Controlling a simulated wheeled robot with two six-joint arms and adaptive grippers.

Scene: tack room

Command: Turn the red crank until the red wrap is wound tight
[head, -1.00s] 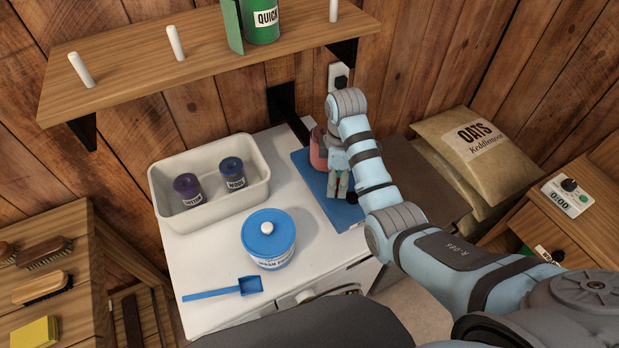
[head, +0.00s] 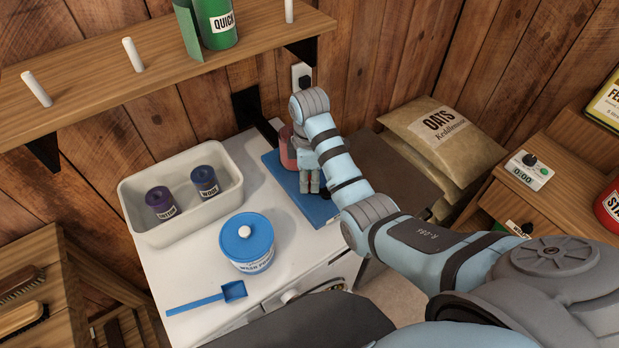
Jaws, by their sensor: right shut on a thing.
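The red wrap (head: 287,149) shows as a pinkish-red roll at the back of the blue mat (head: 320,209), by the wall bracket, partly behind my right arm. My right gripper (head: 310,185) points down over the mat, just right of and in front of the wrap. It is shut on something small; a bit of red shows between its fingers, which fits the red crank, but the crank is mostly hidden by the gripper. How tight the wrap is wound cannot be told. My left gripper is not in view.
Left of the mat on the white top (head: 190,262) stand a blue-lidded tin (head: 248,245), a blue scoop (head: 208,298) and a white tray (head: 128,198) with two wrap rolls. A wooden shelf (head: 95,85) hangs above. Oats sacks (head: 445,135) lie to the right.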

